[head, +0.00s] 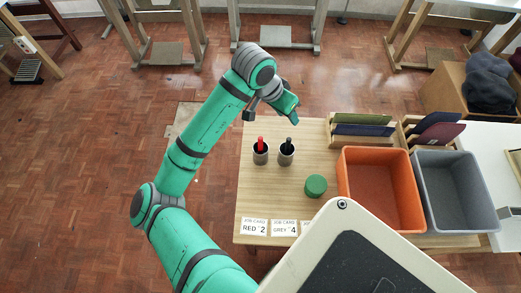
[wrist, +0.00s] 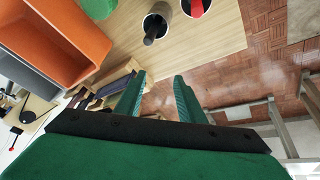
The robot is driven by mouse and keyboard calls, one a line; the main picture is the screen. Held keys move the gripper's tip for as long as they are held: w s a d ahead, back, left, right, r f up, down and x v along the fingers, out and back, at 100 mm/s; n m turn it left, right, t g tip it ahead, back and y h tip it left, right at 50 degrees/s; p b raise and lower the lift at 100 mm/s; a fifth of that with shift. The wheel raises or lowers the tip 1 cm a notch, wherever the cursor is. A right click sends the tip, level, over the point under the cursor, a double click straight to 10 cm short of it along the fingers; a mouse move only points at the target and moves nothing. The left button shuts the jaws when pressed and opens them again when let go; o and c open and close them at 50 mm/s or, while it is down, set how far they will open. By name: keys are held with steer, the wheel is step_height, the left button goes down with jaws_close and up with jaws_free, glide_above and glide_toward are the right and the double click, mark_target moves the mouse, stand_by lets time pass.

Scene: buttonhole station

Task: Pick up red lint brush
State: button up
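The red lint brush (head: 260,144) stands upright in a grey metal cup (head: 261,158) on the left part of the wooden table. In the wrist view the red brush (wrist: 197,8) is at the top edge, partly cut off. A dark-handled brush (head: 288,144) stands in a second cup (head: 286,158) just to its right; it also shows in the wrist view (wrist: 152,30). My gripper (wrist: 158,80) is open, with nothing between its two green fingers. In the head view it is beyond the cups, over the table's far left edge, apart from both brushes.
A green round object (head: 316,186) stands right of the cups. An orange bin (head: 345,185) and a grey bin (head: 425,190) stand further right, with fabric-like panels in wooden racks (head: 362,125) behind. Job cards (head: 255,227) lie along the front edge. The table left of the cups is clear.

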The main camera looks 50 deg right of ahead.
mark_target(261, 138)
steer(key=w+a+y, duration=0.1)
steer(key=a, duration=0.1)
steer(key=w+a+t+y, duration=0.1)
steer(key=a+y, duration=0.1)
steer(key=a, duration=0.1)
steer(key=w+a+y, duration=0.1)
steer(key=w+a, duration=0.1)
steer(key=shift+a+r+m+t, duration=0.2)
steer(key=shift+a+m+t, duration=0.1)
steer(key=shift+a, duration=0.05)
steer(key=shift+a+f+y, duration=0.15)
steer(key=shift+f+y, duration=0.15)
step_height(261, 138, down, 4)
steer(key=shift+f, duration=0.2)
steer(key=shift+s+f, duration=0.15)
steer(key=shift+f, duration=1.3)
steer(key=shift+s+f, duration=0.15)
steer(key=shift+f, duration=1.25)
jaws_close()
